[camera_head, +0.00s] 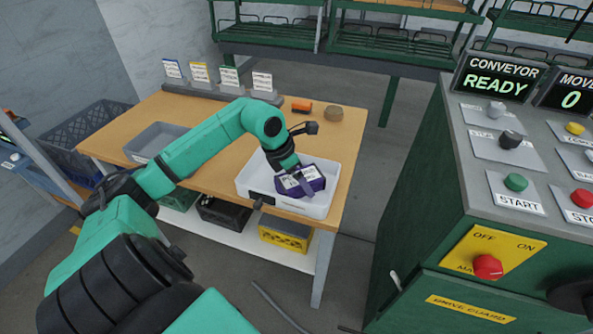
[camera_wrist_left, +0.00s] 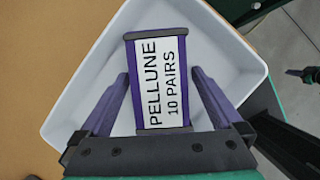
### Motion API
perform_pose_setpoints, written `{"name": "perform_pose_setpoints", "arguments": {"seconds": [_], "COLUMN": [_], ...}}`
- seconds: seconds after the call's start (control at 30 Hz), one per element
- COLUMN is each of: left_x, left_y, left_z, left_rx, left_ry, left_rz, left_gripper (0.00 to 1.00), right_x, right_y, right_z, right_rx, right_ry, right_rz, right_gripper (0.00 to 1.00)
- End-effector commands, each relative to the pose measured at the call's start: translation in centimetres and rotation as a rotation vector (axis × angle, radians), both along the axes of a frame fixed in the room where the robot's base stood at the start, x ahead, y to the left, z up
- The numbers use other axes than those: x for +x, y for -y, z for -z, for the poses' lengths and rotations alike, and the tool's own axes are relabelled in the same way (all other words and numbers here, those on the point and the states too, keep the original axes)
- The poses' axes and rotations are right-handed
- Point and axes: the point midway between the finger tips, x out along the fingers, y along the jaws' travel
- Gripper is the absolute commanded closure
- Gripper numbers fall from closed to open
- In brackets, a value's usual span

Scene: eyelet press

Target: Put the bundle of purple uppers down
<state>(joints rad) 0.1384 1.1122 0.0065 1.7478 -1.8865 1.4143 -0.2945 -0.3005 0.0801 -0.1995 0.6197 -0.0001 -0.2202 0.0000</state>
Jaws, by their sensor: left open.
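The bundle of purple uppers (camera_head: 314,177) lies in a white tray (camera_head: 320,210) at the right end of the wooden table. In the left wrist view the bundle (camera_wrist_left: 181,127) carries a white label reading "PELLUNE 10 PAIRS" and sits inside the white tray (camera_wrist_left: 85,75). My left gripper (camera_head: 303,187) reaches down over the bundle. In the left wrist view its fingers (camera_wrist_left: 159,74) are open, one on each side of the bundle, with a gap visible on both sides. My right gripper is not seen.
A grey tray (camera_head: 150,143) stands at the table's left. An orange item (camera_head: 301,106), a round brown item (camera_head: 333,113) and a row of label cards (camera_head: 229,76) are at the back. The green conveyor control cabinet (camera_head: 420,240) stands to the right across a floor gap.

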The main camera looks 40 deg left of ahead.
Motion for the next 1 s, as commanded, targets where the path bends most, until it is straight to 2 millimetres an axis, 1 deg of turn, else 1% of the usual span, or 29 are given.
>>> {"name": "perform_pose_setpoints", "arguments": {"seconds": [0.17, 0.27, 0.5, 0.6, 0.73, 1.0], "left_x": [-0.8, -1.6, -3.5, -4.0, -4.2, -4.1], "left_y": [-0.5, -1.0, -1.8, -2.0, -2.0, -2.0], "left_z": [-2.2, -4.1, -9.4, -10.7, -11.2, -11.2], "left_rx": [0.004, 0.005, 0.002, 0.000, 0.000, 0.000], "left_ry": [0.001, 0.000, 0.001, 0.001, -0.001, 0.000], "left_rz": [-0.002, -0.002, -0.001, -0.001, 0.000, 0.000], "left_gripper": [0.00, 0.00, 0.00, 0.00, 0.00, 0.00], "right_x": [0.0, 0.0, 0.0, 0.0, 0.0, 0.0], "right_y": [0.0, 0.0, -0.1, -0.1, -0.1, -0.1], "right_z": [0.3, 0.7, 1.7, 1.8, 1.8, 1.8], "right_rx": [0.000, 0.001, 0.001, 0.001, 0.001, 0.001], "right_ry": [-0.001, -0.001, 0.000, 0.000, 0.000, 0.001], "right_rz": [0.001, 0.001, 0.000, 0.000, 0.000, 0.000], "right_gripper": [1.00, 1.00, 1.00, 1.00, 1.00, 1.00]}}
